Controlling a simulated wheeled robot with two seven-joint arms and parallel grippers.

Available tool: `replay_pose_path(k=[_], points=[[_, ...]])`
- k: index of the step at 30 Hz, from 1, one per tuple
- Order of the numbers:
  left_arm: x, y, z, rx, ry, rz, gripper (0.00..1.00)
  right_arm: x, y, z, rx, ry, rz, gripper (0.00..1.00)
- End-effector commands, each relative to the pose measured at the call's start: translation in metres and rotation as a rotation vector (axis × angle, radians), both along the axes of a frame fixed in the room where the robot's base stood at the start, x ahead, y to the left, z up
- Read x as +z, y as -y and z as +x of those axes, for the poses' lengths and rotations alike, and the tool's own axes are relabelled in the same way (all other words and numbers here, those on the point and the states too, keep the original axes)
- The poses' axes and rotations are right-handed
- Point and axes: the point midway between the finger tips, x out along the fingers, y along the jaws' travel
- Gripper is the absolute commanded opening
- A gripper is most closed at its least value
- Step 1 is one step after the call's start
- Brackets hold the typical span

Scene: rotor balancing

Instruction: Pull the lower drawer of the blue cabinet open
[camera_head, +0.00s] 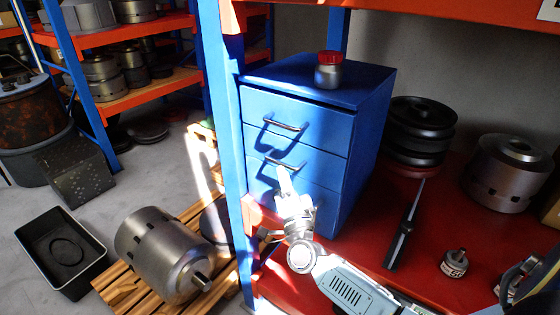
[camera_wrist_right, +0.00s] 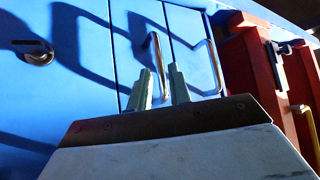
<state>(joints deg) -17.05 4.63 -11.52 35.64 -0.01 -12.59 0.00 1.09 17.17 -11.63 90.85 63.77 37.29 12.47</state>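The blue cabinet (camera_head: 365,125) stands on a red shelf, and its drawer fronts look flush. The upper handle (camera_head: 281,125) and middle handle (camera_head: 283,163) show in the head view. The lower drawer (camera_head: 328,204) is partly hidden there by my right gripper (camera_head: 283,172). In the right wrist view the lower handle (camera_wrist_right: 214,58) is the rightmost bar, with the middle handle (camera_wrist_right: 156,60) left of it. My right gripper (camera_wrist_right: 160,72) is open, its fingers apart, pointing at the cabinet front. The middle handle appears in line between the fingers; contact cannot be told. My left gripper is not in view.
A red-lidded jar (camera_head: 329,70) stands on the cabinet. A blue post (camera_head: 228,150) rises close to its left. Black discs (camera_head: 420,125), a metal rotor (camera_head: 508,172) and a dark tool (camera_head: 405,228) are on the shelf (camera_head: 365,240) to the right.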

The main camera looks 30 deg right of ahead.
Motion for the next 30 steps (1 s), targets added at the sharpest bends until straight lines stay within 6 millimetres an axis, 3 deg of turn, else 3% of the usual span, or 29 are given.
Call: replay_pose_path(k=[3, 9, 20, 25, 30], points=[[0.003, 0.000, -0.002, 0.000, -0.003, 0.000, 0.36, 0.010, 0.006, 0.020, -0.001, 0.001, -0.003, 0.20], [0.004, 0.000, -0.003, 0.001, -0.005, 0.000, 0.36, 0.017, 0.012, 0.039, 0.000, -0.001, -0.002, 0.20], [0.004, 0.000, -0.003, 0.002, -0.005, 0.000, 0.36, 0.018, 0.013, 0.043, 0.001, -0.002, -0.002, 0.20], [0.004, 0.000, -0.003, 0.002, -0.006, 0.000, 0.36, 0.018, 0.013, 0.043, 0.000, -0.002, -0.002, 0.00], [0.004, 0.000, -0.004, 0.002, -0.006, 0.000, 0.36, 0.018, 0.013, 0.043, 0.000, -0.002, -0.002, 0.00]])
